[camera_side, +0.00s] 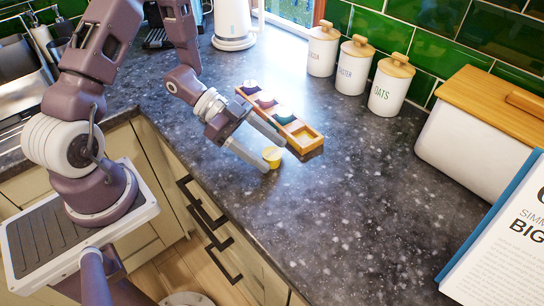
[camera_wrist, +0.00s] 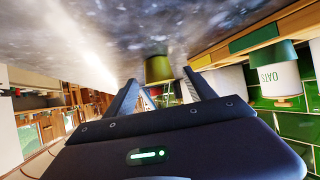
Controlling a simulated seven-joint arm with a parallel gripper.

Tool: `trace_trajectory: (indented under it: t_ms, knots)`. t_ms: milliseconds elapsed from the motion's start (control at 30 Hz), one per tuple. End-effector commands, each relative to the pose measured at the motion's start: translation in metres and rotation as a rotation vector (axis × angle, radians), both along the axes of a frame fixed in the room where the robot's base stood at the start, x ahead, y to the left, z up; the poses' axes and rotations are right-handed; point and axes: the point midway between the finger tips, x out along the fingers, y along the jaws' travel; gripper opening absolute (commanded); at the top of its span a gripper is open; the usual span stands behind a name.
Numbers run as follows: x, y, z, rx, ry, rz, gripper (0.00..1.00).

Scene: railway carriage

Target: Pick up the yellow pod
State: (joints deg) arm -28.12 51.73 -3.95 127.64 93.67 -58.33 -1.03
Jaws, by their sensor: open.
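The yellow pod (camera_side: 272,155) stands on the dark speckled counter, just beside the wooden tray (camera_side: 313,148). My gripper (camera_side: 274,156) is open, low over the counter, with one finger on each side of the pod. In the wrist view, which is upside down, the pod (camera_wrist: 160,68) looks olive-yellow and sits between the fingertips of my gripper (camera_wrist: 160,78). I cannot tell whether either finger touches it. The tray holds several compartments in a row; the nearest one is empty, and the others hold dark, pinkish and teal pods.
White canisters with wooden lids, including one marked OATS (camera_side: 387,88), stand along the green tiled wall. A white bread bin (camera_side: 475,125) and an open book (camera_side: 510,240) are at the right. A white kettle (camera_side: 235,22) stands at the back. The counter in front is clear.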

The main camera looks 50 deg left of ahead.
Motion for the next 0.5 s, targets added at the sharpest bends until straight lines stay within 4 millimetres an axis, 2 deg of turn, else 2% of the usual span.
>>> trace_trajectory:
  t_ms: [100, 400, 433, 500]
  knots:
    - [0.0001, 0.0003, 0.0001, 0.0, -0.001, 0.0, 0.64]
    - [0.0, 0.0005, 0.0004, 0.0, -0.001, 0.0, 0.05]
    - [0.0, 0.0005, 0.0004, 0.0, -0.001, 0.0, 0.0]
    - [0.0, 0.0005, 0.0004, 0.0, -0.001, 0.0, 0.0]
